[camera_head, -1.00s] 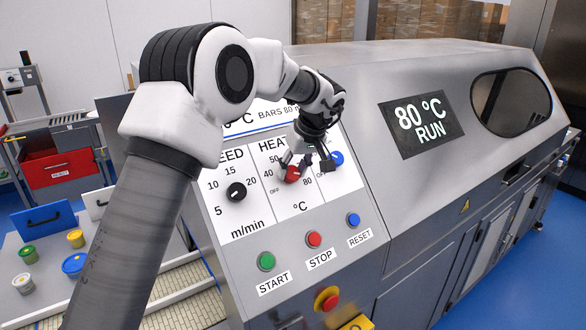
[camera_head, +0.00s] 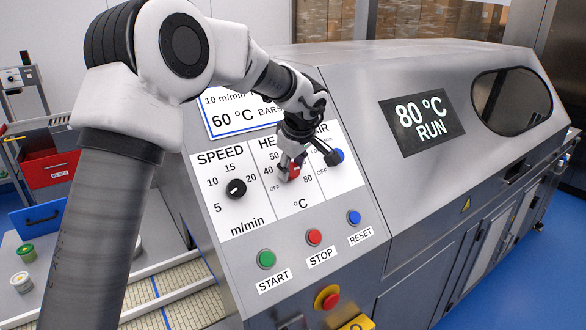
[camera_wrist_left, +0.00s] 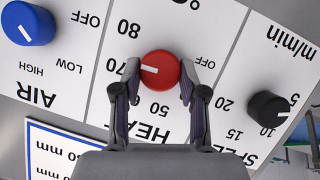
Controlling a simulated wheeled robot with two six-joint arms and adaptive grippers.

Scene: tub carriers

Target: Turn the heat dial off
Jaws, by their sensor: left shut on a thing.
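The red heat dial (camera_head: 294,172) sits in the middle column of the white control panel, partly hidden by my left gripper (camera_head: 291,163). In the left wrist view the dial (camera_wrist_left: 161,70) shows face on, between the fingertips of my left gripper (camera_wrist_left: 160,72), which is shut on its sides. The dial's white mark points left in that view, toward the 70. The OFF label (camera_wrist_left: 205,62) is on the other side of the dial. My right gripper is not in view.
The black speed dial (camera_head: 236,188) and the blue air dial (camera_head: 335,157) flank the heat dial closely. Green start (camera_head: 266,259), red stop (camera_head: 314,237) and blue reset (camera_head: 354,217) buttons lie below. The display (camera_head: 421,124) reads 80 °C RUN.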

